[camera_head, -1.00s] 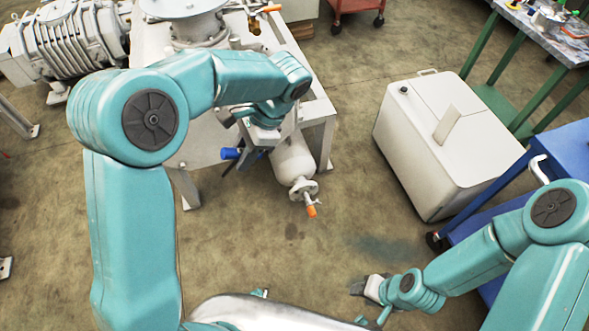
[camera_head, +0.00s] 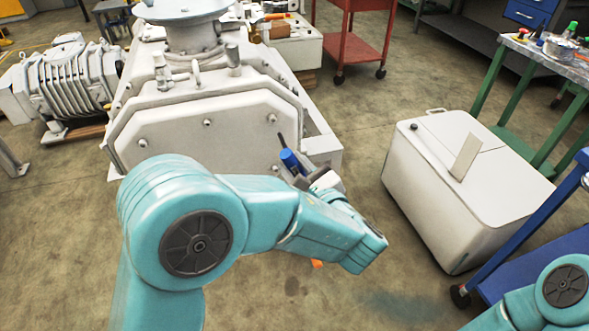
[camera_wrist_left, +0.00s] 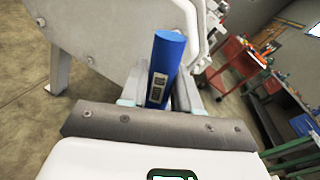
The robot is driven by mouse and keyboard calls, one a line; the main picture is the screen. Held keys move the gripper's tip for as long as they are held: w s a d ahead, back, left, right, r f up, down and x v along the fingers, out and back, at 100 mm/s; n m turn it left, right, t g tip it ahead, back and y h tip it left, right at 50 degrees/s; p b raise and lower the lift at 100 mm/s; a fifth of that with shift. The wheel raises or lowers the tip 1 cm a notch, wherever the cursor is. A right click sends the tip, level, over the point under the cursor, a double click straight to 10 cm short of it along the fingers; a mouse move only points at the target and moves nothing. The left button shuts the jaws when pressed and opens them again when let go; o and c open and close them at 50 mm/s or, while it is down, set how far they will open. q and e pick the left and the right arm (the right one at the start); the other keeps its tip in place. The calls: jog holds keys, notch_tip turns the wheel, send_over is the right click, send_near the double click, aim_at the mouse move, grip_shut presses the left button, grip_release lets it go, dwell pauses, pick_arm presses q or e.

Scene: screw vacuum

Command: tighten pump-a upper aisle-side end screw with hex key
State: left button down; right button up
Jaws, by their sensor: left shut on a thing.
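My left gripper (camera_head: 303,172) is shut on the blue-handled hex key (camera_head: 290,161), whose thin dark shaft points up toward the pump. The blue handle stands between the jaws in the left wrist view (camera_wrist_left: 166,66). The pale pump (camera_head: 205,125) has a broad end cover with several small screws. The upper right end screw (camera_head: 272,118) shows just above and left of the key's tip; I cannot tell whether they touch. My right gripper is out of view; only part of that arm shows at lower right.
A white box-shaped unit (camera_head: 455,190) stands on the floor to the right, beside a blue cart (camera_head: 530,260). A green-legged bench (camera_head: 550,60) and a red cart (camera_head: 362,38) are behind. A ribbed machine (camera_head: 65,82) is at left. Floor between pump and white unit is clear.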

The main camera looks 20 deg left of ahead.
aim_at(287, 149)
pick_arm(q)
jog(key=shift+r, duration=0.1)
jog(key=shift+w+d+x, duration=0.15)
jog(key=shift+x, duration=1.15)
jog(key=shift+w+d+x, duration=0.15)
jog(key=shift+x, duration=1.15)
jog(key=shift+r, duration=0.1)
jog(key=shift+w+a, duration=0.15)
jog(key=shift+w, duration=0.1)
